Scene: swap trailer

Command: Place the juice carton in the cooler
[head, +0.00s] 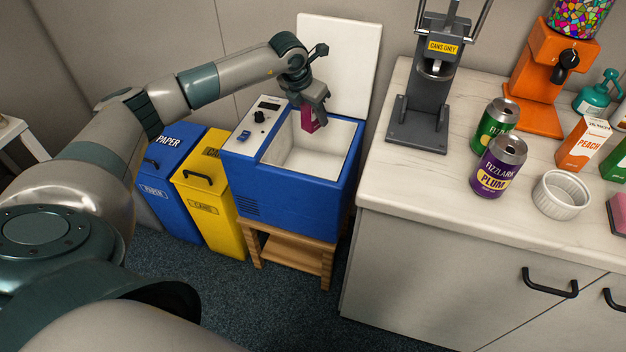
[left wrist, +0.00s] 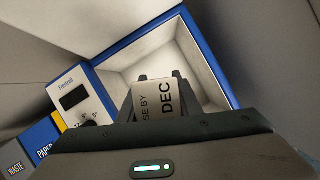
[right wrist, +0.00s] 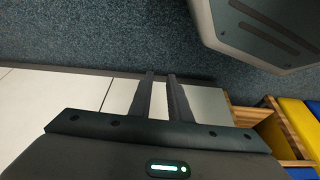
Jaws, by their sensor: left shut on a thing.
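The juice carton (head: 309,123) is magenta in the head view. Its pale end, printed "SE BY DEC", faces the camera in the left wrist view (left wrist: 161,98). My left gripper (head: 312,108) is shut on the carton and holds it over the open cooler, near its back left corner. I cannot tell how far the carton reaches inside. The cooler (head: 285,199) is a blue box with a white, empty-looking basin and a raised white lid (head: 341,62). Its rim also shows in the left wrist view (left wrist: 209,58). My right gripper (right wrist: 161,75) is empty, its fingers a little apart.
A wooden stand (head: 290,252) carries the cooler. Yellow (head: 208,205) and blue (head: 175,178) bins stand left of it. The counter (head: 400,185) at right holds a can crusher (head: 420,112), cans (head: 498,168), a white ramekin (head: 562,195), cartons (head: 583,143) and an orange dispenser (head: 535,75).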

